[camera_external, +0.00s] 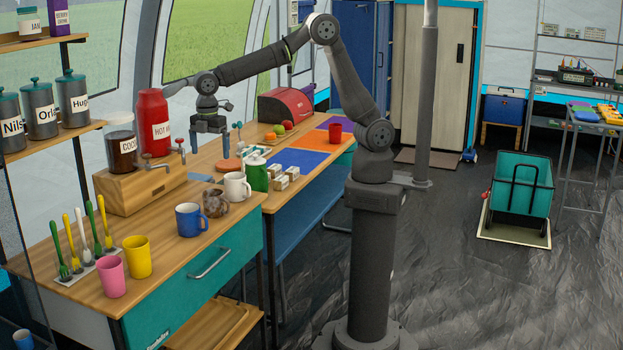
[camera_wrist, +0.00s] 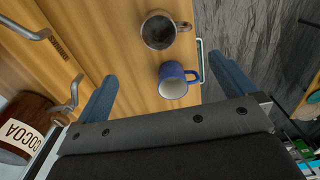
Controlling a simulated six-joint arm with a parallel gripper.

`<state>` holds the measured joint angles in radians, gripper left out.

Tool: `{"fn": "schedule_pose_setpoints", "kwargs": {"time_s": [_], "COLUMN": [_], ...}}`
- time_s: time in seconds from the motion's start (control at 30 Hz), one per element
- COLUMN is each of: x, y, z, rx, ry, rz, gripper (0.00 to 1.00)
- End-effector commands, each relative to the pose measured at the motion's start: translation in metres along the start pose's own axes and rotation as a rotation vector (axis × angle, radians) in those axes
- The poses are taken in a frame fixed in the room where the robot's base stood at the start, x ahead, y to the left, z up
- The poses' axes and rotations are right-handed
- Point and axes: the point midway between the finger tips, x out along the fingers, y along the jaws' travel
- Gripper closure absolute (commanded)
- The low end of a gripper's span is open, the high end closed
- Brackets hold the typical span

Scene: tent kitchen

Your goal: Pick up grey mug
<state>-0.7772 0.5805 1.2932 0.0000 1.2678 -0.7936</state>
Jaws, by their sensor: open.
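The grey mug (camera_external: 215,203) is speckled grey-brown and stands upright on the wooden counter between the blue mug (camera_external: 190,220) and the white mug (camera_external: 237,186). In the wrist view the grey mug (camera_wrist: 158,31) shows from above at top centre, its handle to the right, with the blue mug (camera_wrist: 173,82) nearer my gripper. My gripper (camera_external: 210,152) points down, open and empty. It is above the counter, apart from the mugs, behind the grey mug in the external view. Both fingers show in the wrist view.
A cocoa dispenser (camera_external: 121,147) on a wooden box and a red flask (camera_external: 154,124) stand left of my gripper. Yellow (camera_external: 137,257) and pink (camera_external: 112,277) cups stand at the front. A green canister (camera_external: 257,173) is right of the white mug.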

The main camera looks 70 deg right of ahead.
Motion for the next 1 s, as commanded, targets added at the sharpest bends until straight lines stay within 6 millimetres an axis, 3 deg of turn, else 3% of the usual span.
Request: {"fn": "schedule_pose_setpoints", "kwargs": {"time_s": [0.1, 0.17, 0.47, 0.8, 1.0], "x": [0.0, 0.0, 0.001, 0.006, 0.014], "y": [0.0, 0.0, 0.0, 0.006, 0.007], "z": [0.0, 0.0, 0.0, 0.003, 0.004], "rx": [0.0, 0.0, -0.015, -0.415, -0.518], "ry": [0.0, 0.0, -0.001, -0.006, -0.007], "rz": [0.0, 0.0, -0.001, -0.02, -0.027], "gripper": [0.0, 0.11, 0.11, 0.11, 0.11]}}
